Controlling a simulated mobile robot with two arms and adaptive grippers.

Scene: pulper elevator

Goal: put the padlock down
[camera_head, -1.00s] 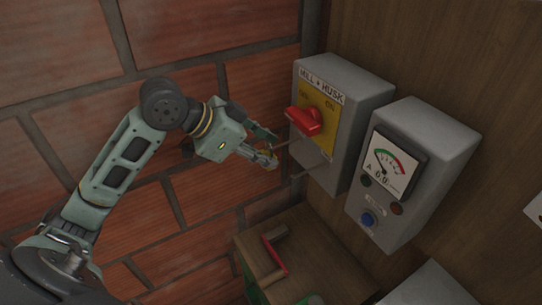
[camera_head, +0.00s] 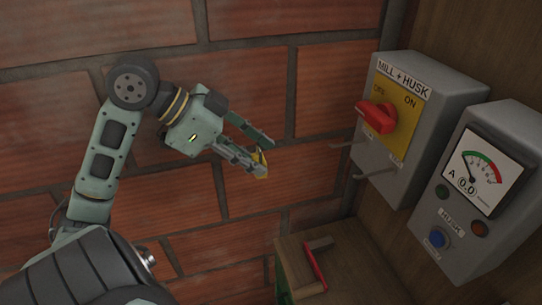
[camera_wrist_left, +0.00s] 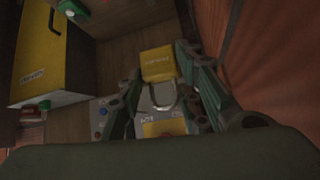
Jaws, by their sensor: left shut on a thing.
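The padlock has a yellow body (camera_wrist_left: 158,65) and a grey metal shackle (camera_wrist_left: 180,101) in the left wrist view. In the head view, only a small yellow part of the padlock (camera_head: 261,166) shows at the fingertips. My left gripper (camera_head: 254,154) is shut on the padlock, in front of the brick wall and left of the switch box, apart from it. In the wrist view the fingers (camera_wrist_left: 161,92) stand on both sides of the padlock. My right gripper is not in view.
A grey "MILL + HUSK" switch box (camera_head: 428,138) with a red handle (camera_head: 376,116) and metal rods below hangs at the right. A meter box (camera_head: 470,225) is beside it. A wooden surface (camera_head: 345,262) with a red-edged object (camera_head: 315,266) is below.

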